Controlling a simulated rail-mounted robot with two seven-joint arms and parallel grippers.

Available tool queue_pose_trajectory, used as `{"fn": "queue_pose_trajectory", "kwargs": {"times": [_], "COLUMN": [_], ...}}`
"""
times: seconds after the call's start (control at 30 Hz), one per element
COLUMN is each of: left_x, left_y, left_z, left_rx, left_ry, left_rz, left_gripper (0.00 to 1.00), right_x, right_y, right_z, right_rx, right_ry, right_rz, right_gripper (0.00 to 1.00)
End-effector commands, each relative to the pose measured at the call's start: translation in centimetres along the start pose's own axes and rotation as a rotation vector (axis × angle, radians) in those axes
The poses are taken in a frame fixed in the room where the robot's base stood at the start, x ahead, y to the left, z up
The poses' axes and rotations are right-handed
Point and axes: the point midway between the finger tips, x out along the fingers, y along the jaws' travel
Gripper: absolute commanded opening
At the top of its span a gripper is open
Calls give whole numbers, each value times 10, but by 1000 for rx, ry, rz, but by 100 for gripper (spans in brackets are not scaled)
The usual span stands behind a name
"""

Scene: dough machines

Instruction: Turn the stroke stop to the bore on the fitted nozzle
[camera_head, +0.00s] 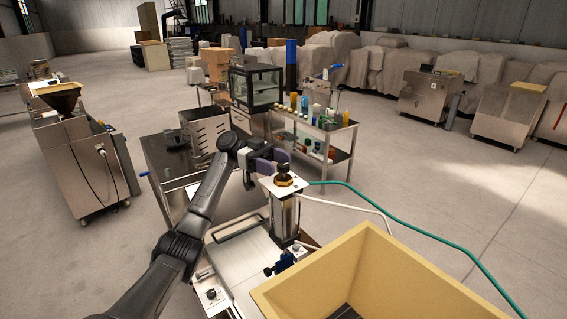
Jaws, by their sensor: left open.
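A dosing machine (285,218) with a steel column stands in front of me. On its white top plate sits a black and brass knob (284,177), which looks like the stroke stop; its marks are too small to read. My left gripper (267,163) is open, with its purple-padded fingers just left of and slightly beyond the knob. I cannot tell whether they touch it. The fitted nozzle and its bore cannot be made out. My right gripper is not in view.
A yellow bin (372,262) fills the front right. A green hose (425,232) and a white hose run off the machine to the right. A steel trolley (318,130) with bottles stands behind, and a hopper machine (85,165) stands left. Open floor lies at right.

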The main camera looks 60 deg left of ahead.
Motion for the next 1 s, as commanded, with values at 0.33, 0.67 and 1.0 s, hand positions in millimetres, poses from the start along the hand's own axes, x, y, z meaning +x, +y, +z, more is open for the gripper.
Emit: {"fn": "queue_pose_trajectory", "kwargs": {"times": [0.33, 0.67, 1.0], "left_x": [25, 27, 27], "left_y": [0, 0, 0], "left_z": [0, 0, 0], "left_rx": [-2, -1, -1], "left_ry": [0, 0, 0], "left_rz": [0, 0, 0], "left_gripper": [62, 62, 30], "right_x": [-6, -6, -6], "right_y": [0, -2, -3], "right_z": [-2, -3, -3], "right_rx": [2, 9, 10], "right_ry": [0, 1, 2], "right_rz": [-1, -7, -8], "right_gripper": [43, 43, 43]}}
